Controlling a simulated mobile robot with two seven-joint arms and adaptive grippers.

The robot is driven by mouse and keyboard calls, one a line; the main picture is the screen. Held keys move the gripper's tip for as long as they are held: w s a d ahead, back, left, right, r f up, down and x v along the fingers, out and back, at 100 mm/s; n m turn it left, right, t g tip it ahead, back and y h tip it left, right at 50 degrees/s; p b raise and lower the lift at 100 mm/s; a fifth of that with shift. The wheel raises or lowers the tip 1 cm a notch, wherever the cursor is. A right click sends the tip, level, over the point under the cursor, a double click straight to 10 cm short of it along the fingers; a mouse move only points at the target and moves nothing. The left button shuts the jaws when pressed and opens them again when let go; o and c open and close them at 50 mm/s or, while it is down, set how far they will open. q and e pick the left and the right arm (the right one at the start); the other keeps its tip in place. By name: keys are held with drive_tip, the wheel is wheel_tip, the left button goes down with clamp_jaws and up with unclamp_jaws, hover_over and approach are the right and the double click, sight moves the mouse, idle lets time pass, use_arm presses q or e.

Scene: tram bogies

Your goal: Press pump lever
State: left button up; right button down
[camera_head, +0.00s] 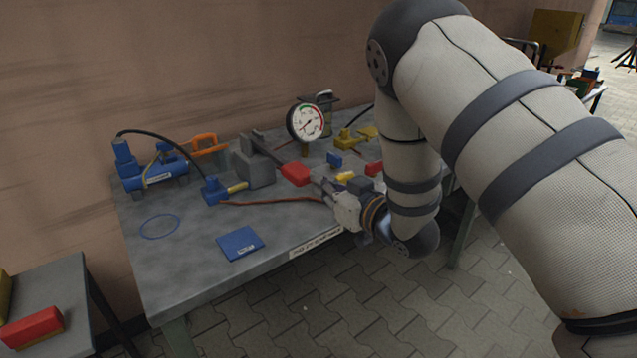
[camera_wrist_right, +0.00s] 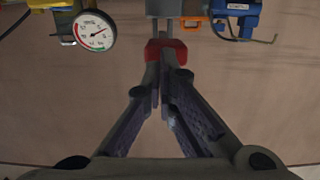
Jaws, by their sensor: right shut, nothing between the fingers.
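The pump is a grey block (camera_head: 254,167) on the table, with a dark lever (camera_head: 264,149) slanting down toward the right. The lever ends in a red grip (camera_head: 297,174), which also shows in the right wrist view (camera_wrist_right: 178,48). My right gripper (camera_head: 316,180) is shut and empty, right beside the red grip in the head view. In the wrist view its fingertips (camera_wrist_right: 164,58) come together and overlap the red grip. I cannot tell whether they touch it. A round pressure gauge (camera_head: 306,122) stands behind the lever and also shows in the wrist view (camera_wrist_right: 95,30). My left gripper is not in view.
A blue tool (camera_head: 150,172) with a black hose and an orange-handled clamp (camera_head: 206,144) lie at the back left of the table (camera_head: 190,262). A blue booklet (camera_head: 240,243) and a blue ring (camera_head: 160,227) lie in front. Yellow and red parts (camera_head: 355,137) sit at the right.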

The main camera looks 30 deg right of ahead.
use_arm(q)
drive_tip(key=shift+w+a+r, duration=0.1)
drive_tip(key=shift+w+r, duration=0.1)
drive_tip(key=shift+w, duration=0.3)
use_arm(e)
drive_tip(key=s, duration=0.4)
drive_tip(key=s+f, duration=0.1)
drive_tip(key=shift+s+d, duration=0.15)
drive_tip(key=shift+s, duration=0.25)
drive_tip(key=shift+r, duration=0.1)
